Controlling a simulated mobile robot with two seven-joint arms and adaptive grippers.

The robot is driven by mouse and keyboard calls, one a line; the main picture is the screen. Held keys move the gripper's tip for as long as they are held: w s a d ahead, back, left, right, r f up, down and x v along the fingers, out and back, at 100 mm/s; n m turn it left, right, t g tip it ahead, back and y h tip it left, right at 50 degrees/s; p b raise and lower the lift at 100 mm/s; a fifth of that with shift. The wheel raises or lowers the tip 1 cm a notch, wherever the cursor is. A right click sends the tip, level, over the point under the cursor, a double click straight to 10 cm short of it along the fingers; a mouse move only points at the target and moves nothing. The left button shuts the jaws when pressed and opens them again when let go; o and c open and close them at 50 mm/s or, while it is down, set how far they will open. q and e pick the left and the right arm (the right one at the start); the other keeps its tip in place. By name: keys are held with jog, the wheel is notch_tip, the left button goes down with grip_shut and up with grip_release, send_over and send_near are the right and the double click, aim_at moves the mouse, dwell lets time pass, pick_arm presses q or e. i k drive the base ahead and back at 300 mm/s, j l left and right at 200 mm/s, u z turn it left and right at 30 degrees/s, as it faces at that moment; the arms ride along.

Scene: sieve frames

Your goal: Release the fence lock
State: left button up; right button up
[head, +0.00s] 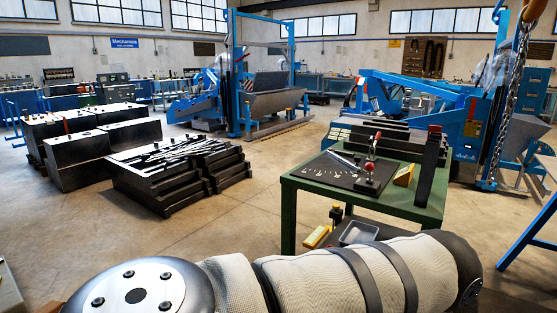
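A green table (289,215) stands right of centre. On it lies a dark plate (312,178) with a white curved scale and a silver bar (342,158). A red knob (370,168) on a metal fitting sits at the plate's right side, and a second red-topped handle (375,138) stands behind it. A tall black upright (430,170) with a red top stands at the table's right. I cannot tell which part is the fence lock. One of my arms, with white sleeves, crosses the bottom of the view. Neither gripper shows.
A yellow wedge (404,175) sits beside the plate. Under the tabletop are a yellow block (316,237) and a grey tray (360,233). Dark stacked blocks with metal rods (175,175) stand left. A chain (503,110) hangs at right. Open floor lies left of the table.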

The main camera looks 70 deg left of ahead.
aim_at(370, 166)
jog(key=u, duration=1.65)
